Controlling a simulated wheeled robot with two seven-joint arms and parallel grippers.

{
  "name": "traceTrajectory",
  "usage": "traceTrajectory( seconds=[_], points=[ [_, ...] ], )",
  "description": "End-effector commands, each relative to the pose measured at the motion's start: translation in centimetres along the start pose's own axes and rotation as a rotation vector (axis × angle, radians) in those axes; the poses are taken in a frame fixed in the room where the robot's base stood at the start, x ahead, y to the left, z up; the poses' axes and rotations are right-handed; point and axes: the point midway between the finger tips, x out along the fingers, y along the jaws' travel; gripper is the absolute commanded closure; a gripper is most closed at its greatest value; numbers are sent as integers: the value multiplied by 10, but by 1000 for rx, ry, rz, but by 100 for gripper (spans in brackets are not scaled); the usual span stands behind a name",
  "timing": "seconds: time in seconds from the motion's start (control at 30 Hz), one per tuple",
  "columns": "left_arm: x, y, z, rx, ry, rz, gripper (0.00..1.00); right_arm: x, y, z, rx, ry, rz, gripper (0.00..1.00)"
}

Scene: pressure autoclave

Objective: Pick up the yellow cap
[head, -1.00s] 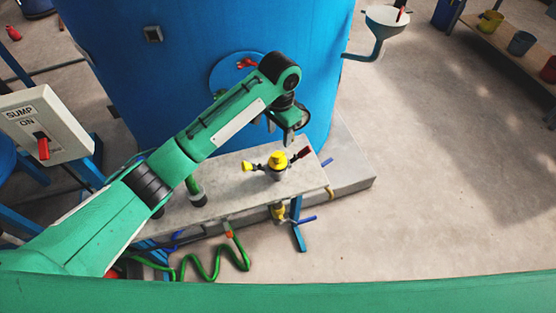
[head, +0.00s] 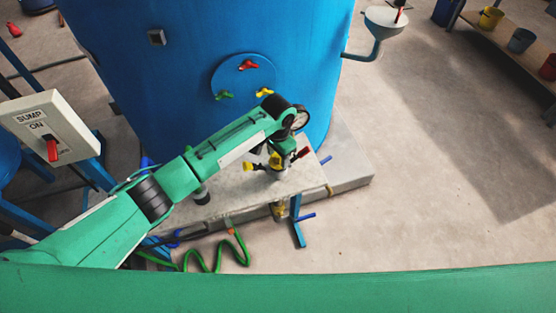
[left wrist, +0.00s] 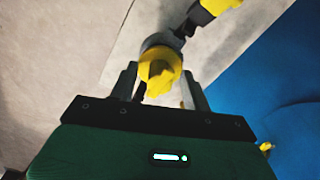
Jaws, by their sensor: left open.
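The yellow cap (left wrist: 158,72) sits on top of a grey valve fitting on the pale bench (head: 225,188). In the head view, my left arm covers most of the cap (head: 276,160). My left gripper (left wrist: 161,88) is open, with one finger on each side of the cap in the left wrist view. Whether the fingers touch the cap cannot be told. A yellow handle (head: 248,167) sticks out to the left of the fitting and a red handle (head: 301,154) to the right. My right gripper is not in view.
A large blue vessel (head: 180,80) with a round plate of coloured knobs (head: 243,76) stands behind the bench. A sump switch box (head: 45,125) is at the left. A green coiled hose (head: 205,258) hangs in front.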

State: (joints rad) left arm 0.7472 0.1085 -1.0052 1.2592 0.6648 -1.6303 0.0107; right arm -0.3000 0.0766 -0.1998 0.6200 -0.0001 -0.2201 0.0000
Motion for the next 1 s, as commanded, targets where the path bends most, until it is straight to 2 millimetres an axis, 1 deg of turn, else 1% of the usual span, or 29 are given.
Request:
traceTrajectory(
  seconds=[0.03,0.07,0.1,0.17,0.2,0.3,0.57,0.73,0.87,0.97,1.0],
  points=[
    [0,0,0,0,0,0,52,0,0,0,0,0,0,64],
    [0,0,0,0,0,0,54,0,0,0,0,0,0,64],
    [0,0,0,0,0,0,62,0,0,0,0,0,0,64],
    [0,0,0,0,0,0,73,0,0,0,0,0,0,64],
    [0,0,0,0,0,0,81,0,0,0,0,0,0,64],
    [0,0,0,0,0,0,100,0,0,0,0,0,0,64],
    [-1,0,0,0,1,0,100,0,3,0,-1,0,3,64],
    [-9,0,-1,1,3,0,100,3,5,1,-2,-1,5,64],
    [-24,0,-1,2,5,0,100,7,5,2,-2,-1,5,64],
    [-43,0,-2,2,5,-1,100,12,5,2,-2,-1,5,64],
    [-52,0,-2,1,5,-2,100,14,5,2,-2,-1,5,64]
  ],
)
